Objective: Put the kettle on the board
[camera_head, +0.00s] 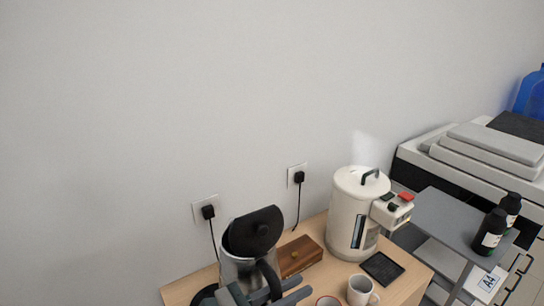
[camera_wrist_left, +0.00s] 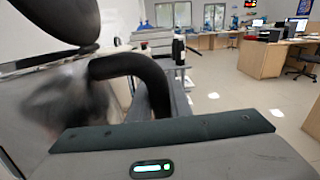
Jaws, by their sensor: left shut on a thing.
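The kettle (camera_head: 238,270) has a shiny metal body, a black lid tilted up open and a black handle (camera_head: 270,276). My right gripper is not in view.
A cream water boiler (camera_head: 348,212) steams on the counter (camera_head: 406,288), with a dark square tray (camera_head: 382,268) in front. A white mug (camera_head: 360,290) stands close to the right of my gripper. Two plugs with cords hang on the wall. A grey stand (camera_head: 440,220) holds dark bottles.

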